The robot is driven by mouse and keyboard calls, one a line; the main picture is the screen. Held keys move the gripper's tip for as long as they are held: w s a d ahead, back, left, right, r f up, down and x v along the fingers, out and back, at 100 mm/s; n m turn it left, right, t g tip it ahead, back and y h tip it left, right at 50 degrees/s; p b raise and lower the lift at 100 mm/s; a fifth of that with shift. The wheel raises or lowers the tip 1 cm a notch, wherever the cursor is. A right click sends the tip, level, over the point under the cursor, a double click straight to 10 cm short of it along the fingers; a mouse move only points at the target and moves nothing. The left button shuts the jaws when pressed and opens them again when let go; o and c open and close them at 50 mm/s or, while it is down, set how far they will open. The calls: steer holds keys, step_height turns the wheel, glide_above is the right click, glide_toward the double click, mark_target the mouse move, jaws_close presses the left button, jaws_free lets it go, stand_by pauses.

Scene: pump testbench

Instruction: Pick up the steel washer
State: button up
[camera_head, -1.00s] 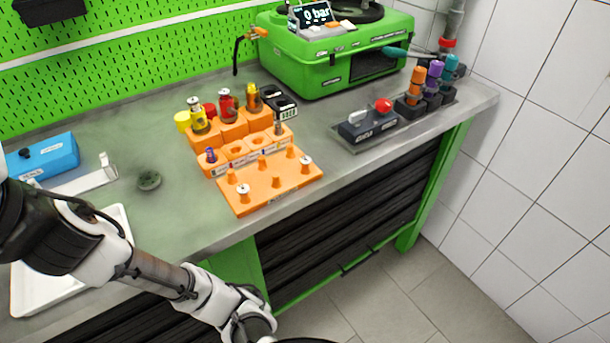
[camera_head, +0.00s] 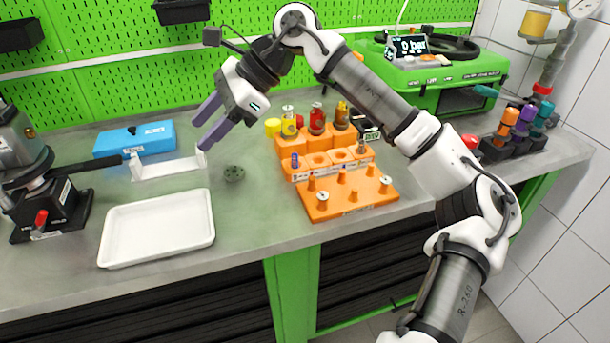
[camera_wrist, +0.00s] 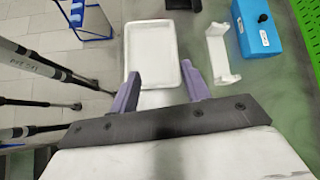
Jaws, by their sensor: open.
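An orange peg board (camera_head: 350,205) stands on the bench in the head view. Small silvery rings, which look like washers, sit on some of its pegs: one at the front left (camera_head: 323,196) and one at the right (camera_head: 386,180). Which one is the steel washer I cannot tell. My gripper (camera_head: 199,136) is open and empty, above the bench to the left of the board, its purple fingers pointing down and left. In the wrist view my gripper (camera_wrist: 160,70) shows its fingers apart, with no washer in view.
A white tray (camera_head: 110,247) lies at the front left. Orange holders with bottles stand behind the board. A green pump unit (camera_head: 440,80) is at the back right.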

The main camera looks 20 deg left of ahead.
steer(key=w+d+f+m+t+h, duration=0.2)
steer(key=w+d+t+h, duration=0.2)
steer(key=w+d, duration=0.85)
step_height(320, 180, up, 3)
steer(key=m+t+h, duration=0.1)
steer(key=m+h, duration=0.1)
steer(key=h, duration=0.2)
glide_above(386, 180)
steer(key=f, duration=0.8)
steer(key=shift+w+f, duration=0.1)
steer(key=shift+w, duration=0.15)
steer(key=f, duration=0.1)
steer(key=f+p, duration=0.1)
steer(key=f, duration=0.3)
steer(key=shift+s+f+p, duration=0.2)
steer(key=shift+s+p, duration=0.05)
steer(key=shift+p, duration=0.05)
steer(key=shift+f, duration=0.15)
steer(key=shift+f+b, duration=0.25)
steer(key=shift+b, duration=0.05)
jaws_close()
